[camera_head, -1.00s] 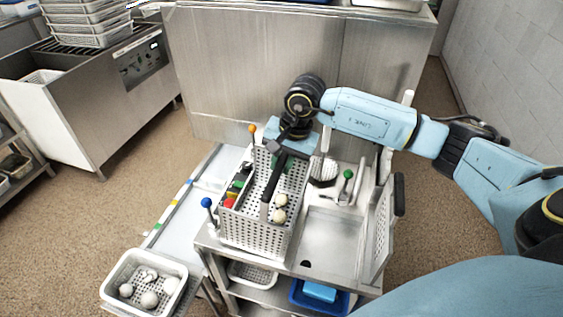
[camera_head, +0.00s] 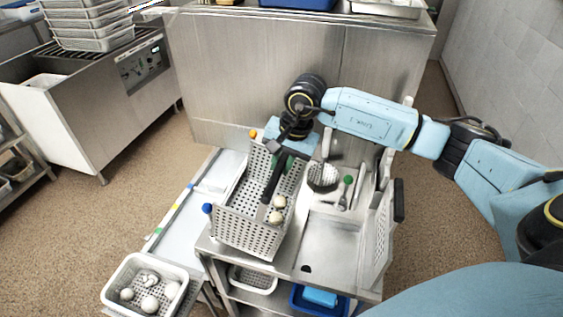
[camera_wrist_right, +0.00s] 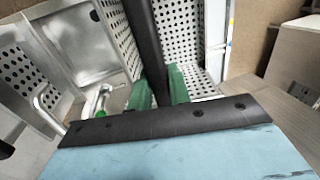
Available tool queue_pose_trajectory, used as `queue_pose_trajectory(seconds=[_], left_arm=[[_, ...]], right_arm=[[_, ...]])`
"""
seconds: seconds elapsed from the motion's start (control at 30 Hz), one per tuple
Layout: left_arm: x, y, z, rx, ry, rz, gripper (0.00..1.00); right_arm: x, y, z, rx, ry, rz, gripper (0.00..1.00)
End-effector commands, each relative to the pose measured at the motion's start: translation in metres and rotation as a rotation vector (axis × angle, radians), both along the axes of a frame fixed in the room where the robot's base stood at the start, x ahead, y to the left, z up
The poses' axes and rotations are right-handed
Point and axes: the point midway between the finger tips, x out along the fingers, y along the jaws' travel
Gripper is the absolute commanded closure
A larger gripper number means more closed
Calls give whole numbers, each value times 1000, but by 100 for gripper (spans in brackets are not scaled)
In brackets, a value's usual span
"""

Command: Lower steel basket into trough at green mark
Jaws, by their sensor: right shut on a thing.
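My right gripper (camera_head: 285,150) is shut on the black handle bar (camera_head: 272,180) of the perforated steel basket (camera_head: 250,234). In the right wrist view, the green fingertips (camera_wrist_right: 160,92) close on the dark bar. Two pale round things (camera_head: 278,209) show inside the basket. The basket is over the left part of the steel worktop; I cannot tell whether its bottom touches anything. A green mark (camera_head: 158,231) is on the edge strip of the pale table at the left. A trough under the basket cannot be made out. My left gripper is not in view.
A blue knob (camera_head: 207,208) and an orange knob (camera_head: 253,134) stick out beside the basket. A white basket (camera_head: 128,268) with balls stands at lower left.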

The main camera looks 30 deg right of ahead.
Motion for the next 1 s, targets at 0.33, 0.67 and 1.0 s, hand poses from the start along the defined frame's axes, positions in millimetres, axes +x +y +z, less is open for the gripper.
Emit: queue_pose_trajectory(seconds=[0.33,0.67,1.0], left_arm=[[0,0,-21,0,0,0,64],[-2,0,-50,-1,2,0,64],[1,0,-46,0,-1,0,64]], right_arm=[[21,12,0,-36,45,-4,100],[45,36,17,-139,164,0,100],[46,38,24,-151,177,0,100]])
